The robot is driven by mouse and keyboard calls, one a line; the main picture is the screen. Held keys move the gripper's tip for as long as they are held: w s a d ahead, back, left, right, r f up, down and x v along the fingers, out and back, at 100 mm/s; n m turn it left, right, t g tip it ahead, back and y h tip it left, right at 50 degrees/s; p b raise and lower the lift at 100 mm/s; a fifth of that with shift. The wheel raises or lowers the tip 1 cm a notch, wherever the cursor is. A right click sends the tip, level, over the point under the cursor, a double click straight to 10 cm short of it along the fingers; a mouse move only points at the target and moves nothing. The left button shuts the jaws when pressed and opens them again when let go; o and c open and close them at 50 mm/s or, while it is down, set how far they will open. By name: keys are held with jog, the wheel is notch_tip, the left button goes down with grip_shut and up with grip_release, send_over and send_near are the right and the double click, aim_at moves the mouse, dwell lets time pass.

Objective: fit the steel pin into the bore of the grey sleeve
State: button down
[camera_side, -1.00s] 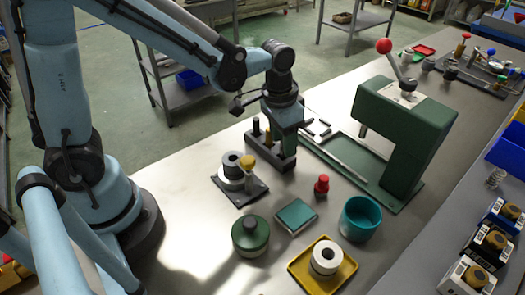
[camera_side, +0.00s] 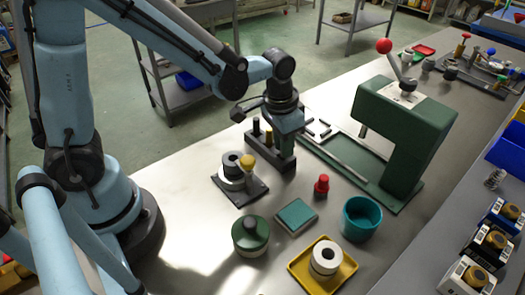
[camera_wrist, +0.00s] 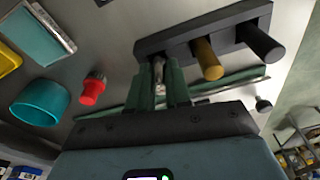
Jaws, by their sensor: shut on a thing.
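My gripper (camera_side: 287,147) points down at the right end of a dark rack (camera_side: 262,157). Its green fingers (camera_wrist: 160,90) are shut on the steel pin (camera_wrist: 159,72), whose shiny side shows between them in the wrist view, against the rack's edge. I cannot tell whether the pin is still seated in its hole. A grey sleeve (camera_side: 232,181) with a dark round top stands on a black plate (camera_side: 240,198) beside a yellow-knobbed clamp (camera_side: 248,162), left of and nearer than the rack. The sleeve is outside the wrist view.
The rack also holds a brass pin (camera_wrist: 207,62) and a black pin (camera_wrist: 262,44). A green press (camera_side: 405,130) stands to the right. A red knob (camera_side: 321,185), teal cup (camera_side: 361,218), green pot (camera_side: 250,235) and yellow tray (camera_side: 345,272) with a pale ring (camera_side: 326,258) stand nearer.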

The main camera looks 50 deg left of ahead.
jog(key=shift+r, duration=0.8)
notch_tip(320, 180, up, 2)
jog(key=shift+r, duration=0.1)
jog(key=s+d+r, duration=0.7)
jog(key=d, duration=0.2)
jog(key=w+a+r+n, duration=0.15)
jog(key=a+r, duration=0.25)
jog(key=a, duration=0.4)
jog(key=w+a+r+n, duration=0.1)
jog(key=w+a+r, duration=0.1)
jog(key=a+r, duration=0.35)
jog(key=s+d+m, duration=0.3)
jog(key=s+d, duration=0.6)
jog(key=d, duration=0.2)
jog(key=shift+n, duration=0.25)
jog(key=shift+d+f, duration=0.15)
jog(key=shift+f, duration=5.05)
jog(key=shift+d+f, duration=0.1)
jog(key=shift+f, duration=5.05)
